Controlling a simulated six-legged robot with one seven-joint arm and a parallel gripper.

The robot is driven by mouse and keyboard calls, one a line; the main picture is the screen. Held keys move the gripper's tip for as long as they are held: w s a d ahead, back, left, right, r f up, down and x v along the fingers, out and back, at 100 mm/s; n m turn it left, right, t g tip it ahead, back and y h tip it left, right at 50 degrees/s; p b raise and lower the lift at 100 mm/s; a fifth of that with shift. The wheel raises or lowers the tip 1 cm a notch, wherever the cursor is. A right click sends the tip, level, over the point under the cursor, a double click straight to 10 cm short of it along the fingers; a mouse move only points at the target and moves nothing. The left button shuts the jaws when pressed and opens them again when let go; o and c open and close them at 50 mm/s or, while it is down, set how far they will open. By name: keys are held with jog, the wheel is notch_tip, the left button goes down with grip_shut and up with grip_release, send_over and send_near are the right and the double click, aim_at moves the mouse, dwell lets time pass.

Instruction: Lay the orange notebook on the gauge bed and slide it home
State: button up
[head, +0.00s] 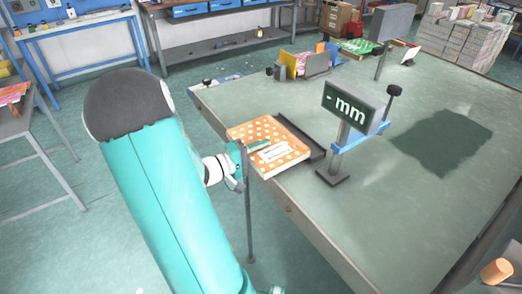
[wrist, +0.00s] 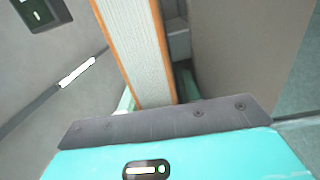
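The orange notebook (head: 247,132) has white dots and a pale label. It lies flat, cover up, at the table's near-left edge in the head view. The dark gauge bed (head: 312,150) shows along its right side; whether the notebook touches it is hard to tell. My gripper (head: 252,151) is at the notebook's left-front side, one green finger over the cover. In the wrist view, the notebook's pale page edge (wrist: 136,48) with orange covers runs between the fingers (wrist: 155,95), which appear closed on it. The lower finger is hidden in the head view.
The gauge display (head: 351,107) reads "- mm" on a post with a blue arm, just right of the bed. Colourful books in a holder (head: 303,63) and a green item (head: 360,46) stand at the back. The table (head: 410,205) is clear at right.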

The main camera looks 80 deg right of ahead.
aim_at(252, 157)
jog(key=shift+o, duration=0.6)
jog(key=shift+f, duration=0.15)
jog(key=shift+f, duration=0.25)
jog(key=shift+c, duration=0.5)
jog(key=shift+w+a, duration=0.1)
jog(key=shift+a, duration=0.05)
jog(key=shift+w+a+f, duration=0.1)
jog(key=shift+w+a, duration=0.05)
jog(key=shift+v, duration=0.85)
jog(key=shift+o, duration=0.5)
jog(key=shift+w+a, duration=0.2)
jog(key=shift+a, duration=0.05)
jog(key=v, duration=0.7)
jog(key=shift+s+r, duration=0.2)
jog(key=shift+r, duration=0.1)
jog(key=shift+a, duration=0.1)
